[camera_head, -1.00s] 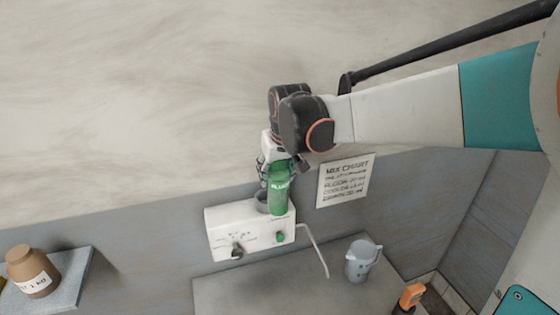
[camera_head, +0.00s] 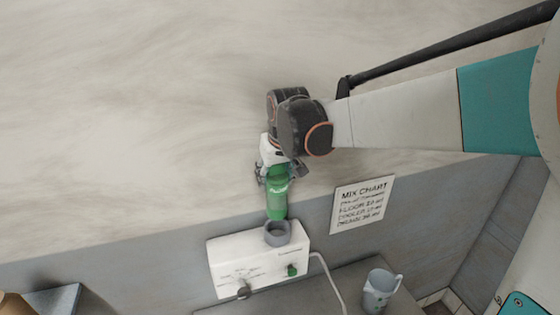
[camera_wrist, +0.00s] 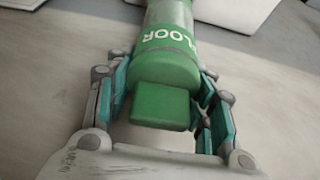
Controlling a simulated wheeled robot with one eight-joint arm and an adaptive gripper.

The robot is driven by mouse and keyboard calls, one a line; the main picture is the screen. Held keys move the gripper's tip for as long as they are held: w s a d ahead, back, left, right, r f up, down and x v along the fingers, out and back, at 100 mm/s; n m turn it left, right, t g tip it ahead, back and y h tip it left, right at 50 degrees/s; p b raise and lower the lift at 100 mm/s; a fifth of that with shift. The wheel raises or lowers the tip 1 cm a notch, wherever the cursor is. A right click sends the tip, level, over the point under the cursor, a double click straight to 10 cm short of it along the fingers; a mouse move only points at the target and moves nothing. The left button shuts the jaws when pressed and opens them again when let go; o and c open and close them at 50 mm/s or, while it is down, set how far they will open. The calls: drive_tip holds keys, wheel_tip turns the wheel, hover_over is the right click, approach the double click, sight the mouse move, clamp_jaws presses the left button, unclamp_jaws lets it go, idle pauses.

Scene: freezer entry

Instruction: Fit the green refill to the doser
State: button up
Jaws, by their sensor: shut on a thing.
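The green refill (camera_head: 277,196) is a bottle held upright in my gripper (camera_head: 274,172). My gripper is shut on it near its upper end. In the wrist view the refill (camera_wrist: 165,85) lies between the two fingers, with part of a white "FLOOR" label showing. The doser (camera_head: 232,262) is a white wall box with a grey round socket (camera_head: 278,237) on top, a dark knob and a green knob. The refill's lower end is just above the socket, close over its back rim. I cannot tell whether they touch.
A mix chart (camera_head: 362,204) hangs on the wall right of the doser. A grey jug (camera_head: 379,292) stands on the counter below right. A hose runs down from the doser's right side. A shelf (camera_head: 55,300) is at lower left.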

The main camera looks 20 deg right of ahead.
sight(275, 199)
drive_tip(key=shift+s+f+b, duration=0.15)
drive_tip(key=shift+f+b, duration=1.3)
drive_tip(key=shift+f, duration=0.5)
drive_tip(key=shift+f+b, duration=1.7)
drive_tip(key=shift+f, duration=0.15)
idle(0.6)
